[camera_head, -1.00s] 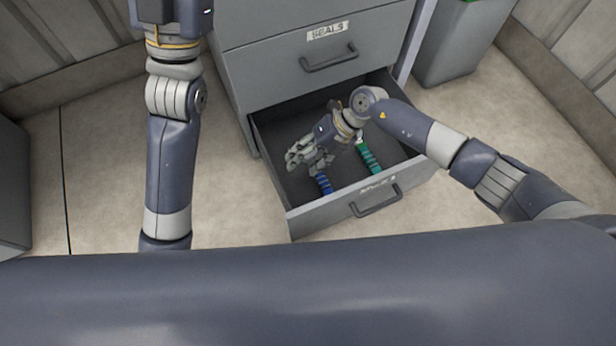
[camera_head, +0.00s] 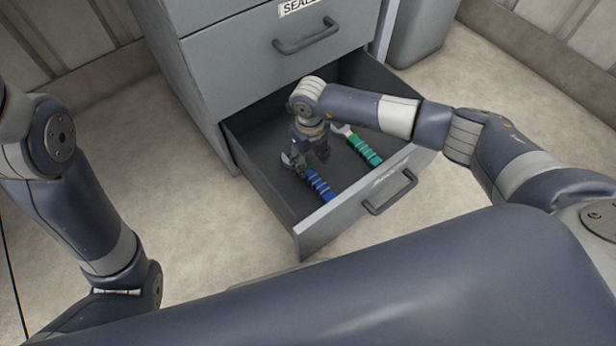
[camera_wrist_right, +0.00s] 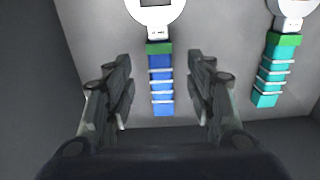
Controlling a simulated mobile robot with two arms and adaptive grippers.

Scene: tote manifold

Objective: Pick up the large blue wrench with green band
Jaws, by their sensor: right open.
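The blue wrench (camera_head: 319,184) with a green band lies in the open drawer, its handle toward the drawer front. In the right wrist view the blue wrench (camera_wrist_right: 160,82) sits between the fingers of my right gripper (camera_wrist_right: 160,95), which is open with a gap on both sides of the handle. In the head view my right gripper (camera_head: 312,152) points down into the drawer, near the wrench's head end, and partly hides it. My left gripper is out of view; only the left arm shows.
A teal wrench (camera_head: 364,150) with a green band lies to the right in the same drawer (camera_head: 318,222). The drawer walls and front surround both wrenches. The grey cabinet (camera_head: 265,58) rises behind. A grey bin (camera_head: 422,32) stands at the back right.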

